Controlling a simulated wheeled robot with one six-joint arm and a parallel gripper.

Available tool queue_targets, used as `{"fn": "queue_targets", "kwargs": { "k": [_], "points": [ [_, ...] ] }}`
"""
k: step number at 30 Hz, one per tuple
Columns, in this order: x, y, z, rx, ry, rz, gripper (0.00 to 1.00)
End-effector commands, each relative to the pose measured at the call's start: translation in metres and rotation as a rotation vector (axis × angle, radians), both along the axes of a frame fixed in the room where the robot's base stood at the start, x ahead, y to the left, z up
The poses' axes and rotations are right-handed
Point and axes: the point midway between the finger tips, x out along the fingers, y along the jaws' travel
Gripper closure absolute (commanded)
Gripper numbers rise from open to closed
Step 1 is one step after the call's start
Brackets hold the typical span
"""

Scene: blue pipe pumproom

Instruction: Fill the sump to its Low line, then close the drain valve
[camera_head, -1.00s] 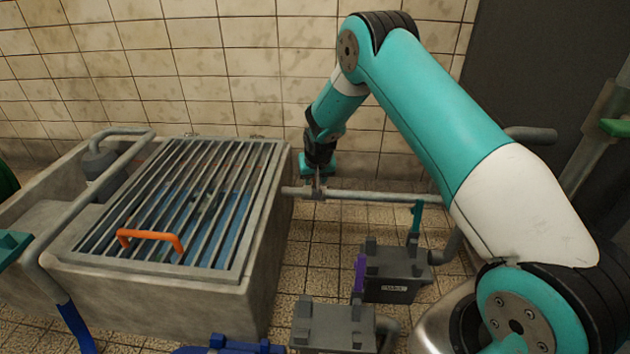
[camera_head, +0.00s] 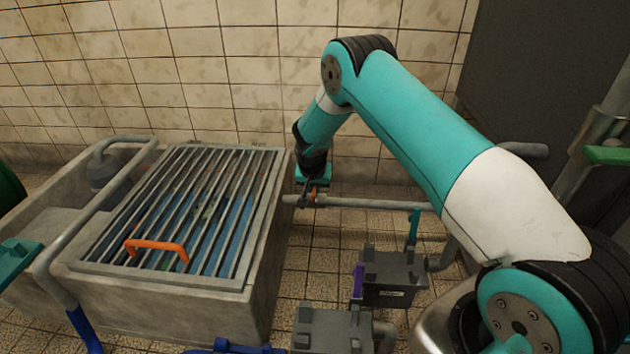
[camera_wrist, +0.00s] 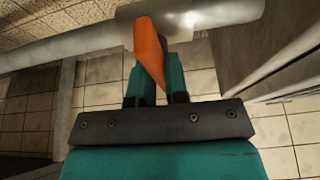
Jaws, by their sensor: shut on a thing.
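The sump (camera_head: 195,305) is a concrete basin at the left under a metal grating. Blue water (camera_head: 228,225) shows between the bars; I cannot make out a Low line. The drain valve (camera_head: 296,200) sits on a grey pipe beside the sump's right wall. Its orange lever (camera_wrist: 150,55) shows clearly in the wrist view, angled across the valve body. My gripper (camera_head: 312,188) is at the lever, with its two green fingers (camera_wrist: 155,78) shut on it. The fingers hide part of the lever.
The grating carries an orange handle (camera_head: 157,246). The grey pipe (camera_head: 375,203) runs right to a teal lever (camera_head: 413,228). Grey boxes (camera_head: 392,276) stand on the tiled floor below. A grey pipe (camera_head: 105,215) crosses the sump's left side.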

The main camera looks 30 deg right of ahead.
Motion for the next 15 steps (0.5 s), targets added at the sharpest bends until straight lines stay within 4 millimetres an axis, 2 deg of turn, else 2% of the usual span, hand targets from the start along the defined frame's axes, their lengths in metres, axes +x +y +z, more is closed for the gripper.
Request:
{"fn": "queue_targets", "kwargs": {
  "k": [6, 7, 10, 15],
  "points": [
    [-0.0003, -0.0007, -0.0007, 0.000, 0.000, -0.005, 1.00],
    [-0.0003, -0.0007, -0.0007, 0.000, 0.000, -0.005, 0.84],
    [-0.0003, -0.0007, -0.0007, 0.000, 0.000, -0.004, 0.62],
    [-0.0001, -0.0005, -0.0005, 0.000, 0.000, -0.003, 0.62]
  ]
}}
